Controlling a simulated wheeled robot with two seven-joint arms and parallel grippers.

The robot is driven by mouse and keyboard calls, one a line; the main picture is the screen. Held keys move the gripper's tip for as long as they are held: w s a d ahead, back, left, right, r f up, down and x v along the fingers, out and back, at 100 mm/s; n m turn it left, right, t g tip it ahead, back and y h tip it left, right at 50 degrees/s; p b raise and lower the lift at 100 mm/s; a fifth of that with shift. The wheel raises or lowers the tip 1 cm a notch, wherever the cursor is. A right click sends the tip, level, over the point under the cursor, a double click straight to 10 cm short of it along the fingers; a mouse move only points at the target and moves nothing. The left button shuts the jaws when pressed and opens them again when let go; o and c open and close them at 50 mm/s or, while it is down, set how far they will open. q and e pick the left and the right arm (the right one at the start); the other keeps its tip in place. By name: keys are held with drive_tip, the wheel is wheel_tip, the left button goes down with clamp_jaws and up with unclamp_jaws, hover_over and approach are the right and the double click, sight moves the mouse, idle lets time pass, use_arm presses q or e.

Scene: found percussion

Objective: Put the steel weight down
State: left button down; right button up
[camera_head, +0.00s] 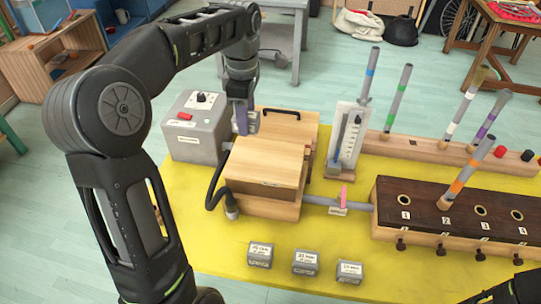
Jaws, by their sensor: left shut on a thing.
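My left gripper (241,112) points down at the back left of the wooden bellows box (268,165). It is shut on a small grey block, the steel weight (252,122), mostly hidden by the fingers. I cannot tell whether the weight touches the box's top. Three other grey labelled weights (260,255) stand in a row on the yellow mat in front of the box. My right gripper is not in view; only a dark part of my right arm shows at the bottom right corner.
A grey box with a red button (197,127) stands left of the bellows, with a black hose in front. A gauge (346,140) stands right. A pipe leads to a dark wooden chest (455,222) with numbered holes. A rack of tubes (440,148) stands behind. The front yellow mat (205,245) is partly clear.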

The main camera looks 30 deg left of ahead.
use_arm(q)
hover_over(249, 156)
drive_tip(key=shift+d+f+p, duration=0.1)
drive_tip(key=shift+f+p, duration=0.25)
drive_tip(key=shift+f, duration=2.85)
drive_tip(key=shift+f+p, duration=0.35)
drive_tip(key=shift+f, duration=1.5)
drive_tip(key=shift+f, duration=0.15)
drive_tip(key=c, duration=0.8)
unclamp_jaws()
wheel_tip(249, 156, up, 12)
drive_tip(key=shift+s+r, duration=0.1)
drive_tip(key=shift+r, duration=0.05)
